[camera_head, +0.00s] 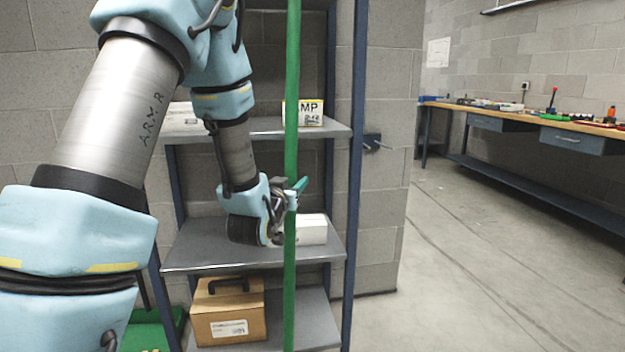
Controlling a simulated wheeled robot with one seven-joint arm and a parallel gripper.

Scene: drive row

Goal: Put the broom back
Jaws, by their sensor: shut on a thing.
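The broom's green handle (291,90) stands nearly upright in front of the shelf rack and runs from the top edge to the bottom edge of the view. Both its ends, including the broom head, are out of view. My gripper (291,198) is shut around the handle at about the height of the middle shelf. A dark blue bracket (373,142) sticks out from the grey block wall, just right of the rack, apart from the broom.
The metal rack's middle shelf (205,257) holds a white box (312,229). A cardboard case (228,315) sits on the lower shelf. A green object (148,333) stands at the lower left. A workbench (570,130) lines the far right wall. The floor between is clear.

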